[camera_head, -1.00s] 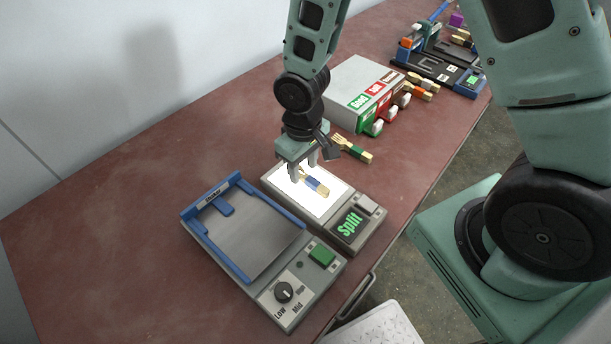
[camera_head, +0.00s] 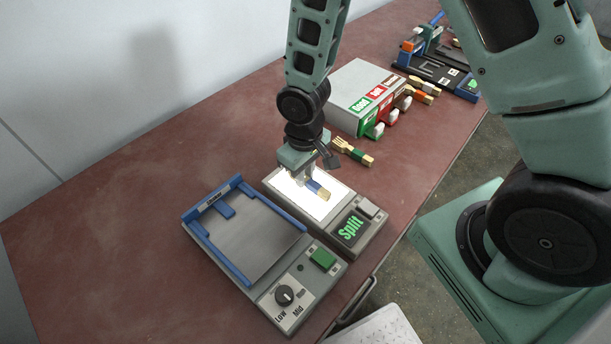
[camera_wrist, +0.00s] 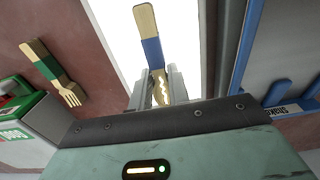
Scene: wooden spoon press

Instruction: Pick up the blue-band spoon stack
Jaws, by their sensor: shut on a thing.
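The blue-band spoon stack (camera_head: 319,190) lies over the lit white panel of the device whose screen reads "Split". It also shows in the wrist view (camera_wrist: 150,45), with a wooden handle end and a blue band. My gripper (camera_head: 305,179) is down at the panel, its fingers (camera_wrist: 160,88) shut on the far end of the stack, just past the blue band. The fingers hide part of that end. I cannot tell whether the stack is clear of the panel.
A green-band fork (camera_head: 352,151) lies behind the Split device (camera_head: 345,243). A white box (camera_head: 362,88) with coloured labels and a dark machine (camera_head: 440,75) stand farther back. The table's left is clear.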

